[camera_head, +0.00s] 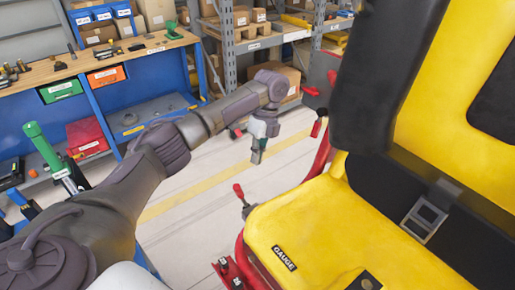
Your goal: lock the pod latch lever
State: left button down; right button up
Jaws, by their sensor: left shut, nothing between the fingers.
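A lever with a red handle (239,193) stands on a dark bracket at the left side of the yellow pod seat (330,222). It leans slightly to the left. Another lever with a red grip (317,127) shows farther back, beside the dark padded restraint (378,80). I cannot tell for certain which one is the pod latch lever. My left gripper (257,157) points down, shut and empty, in the air above and slightly right of the near lever in the picture, apart from it. My right gripper is out of view.
A blue workbench (150,45) with bins and tools is at the upper left. Grey shelving (228,50) with boxes stands behind. Red pod framework (323,155) runs along the seat's left side. Open floor (185,215) with a yellow stripe lies between bench and pod.

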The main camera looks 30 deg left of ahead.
aim_at(242, 197)
pick_arm(q)
jog(key=s+f+p, duration=0.3)
jog(key=s+f, duration=0.2)
jog(key=shift+a+f, duration=0.25)
jog(key=shift+a, duration=0.2)
jog(key=shift+s+a, duration=0.1)
jog(key=shift+s, duration=0.05)
